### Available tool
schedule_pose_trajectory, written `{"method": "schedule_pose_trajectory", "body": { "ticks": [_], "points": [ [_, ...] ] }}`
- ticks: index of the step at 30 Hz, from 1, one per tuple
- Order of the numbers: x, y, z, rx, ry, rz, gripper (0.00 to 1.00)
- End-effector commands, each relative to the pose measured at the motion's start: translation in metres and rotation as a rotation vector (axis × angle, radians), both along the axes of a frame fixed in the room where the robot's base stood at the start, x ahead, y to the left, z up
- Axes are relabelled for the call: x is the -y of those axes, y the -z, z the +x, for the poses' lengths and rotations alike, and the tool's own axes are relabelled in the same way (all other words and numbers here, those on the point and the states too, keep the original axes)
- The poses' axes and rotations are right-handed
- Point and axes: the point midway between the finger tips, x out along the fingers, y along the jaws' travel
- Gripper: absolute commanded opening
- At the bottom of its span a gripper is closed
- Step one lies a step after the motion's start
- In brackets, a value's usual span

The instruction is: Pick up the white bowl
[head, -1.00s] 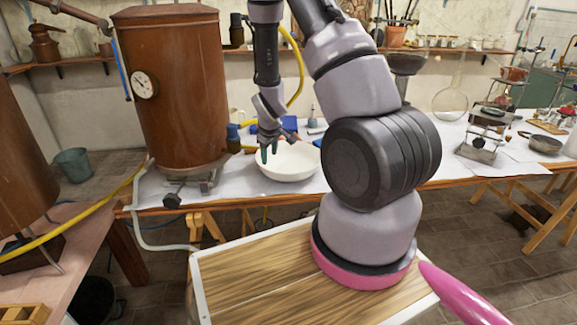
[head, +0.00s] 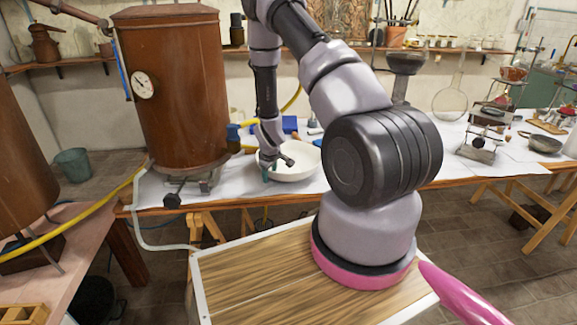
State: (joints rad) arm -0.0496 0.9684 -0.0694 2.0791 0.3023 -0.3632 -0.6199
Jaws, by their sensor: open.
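The white bowl (head: 298,172) sits upright on the white-covered table, right of the copper boiler. My gripper (head: 275,170) is at the bowl's left side, with its fingers pointing down and spread apart. One fingertip shows at the left rim and the other over the bowl's inside. I cannot tell whether either finger touches the bowl. My wrist and fingers hide part of the rim.
The large copper boiler (head: 178,90) stands close on the left. Blue items (head: 290,124) and a yellow hose (head: 292,98) lie behind the bowl. A metal stand (head: 480,140) and a dark pan (head: 541,143) are farther right. The table's front edge is close before the bowl.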

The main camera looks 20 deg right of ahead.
Motion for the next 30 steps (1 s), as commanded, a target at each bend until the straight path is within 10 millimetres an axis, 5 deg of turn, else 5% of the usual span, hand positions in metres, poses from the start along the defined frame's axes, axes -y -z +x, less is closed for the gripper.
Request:
{"method": "schedule_pose_trajectory", "body": {
  "ticks": [5,10,30],
  "points": [
    [0.0001,0.0002,0.0002,0.0,0.0,0.0,0.52],
    [0.0001,0.0001,0.0001,0.0,0.0,0.0,0.0],
    [-0.0003,0.0004,-0.0003,-0.001,-0.001,0.0,0.0]
  ]
}}
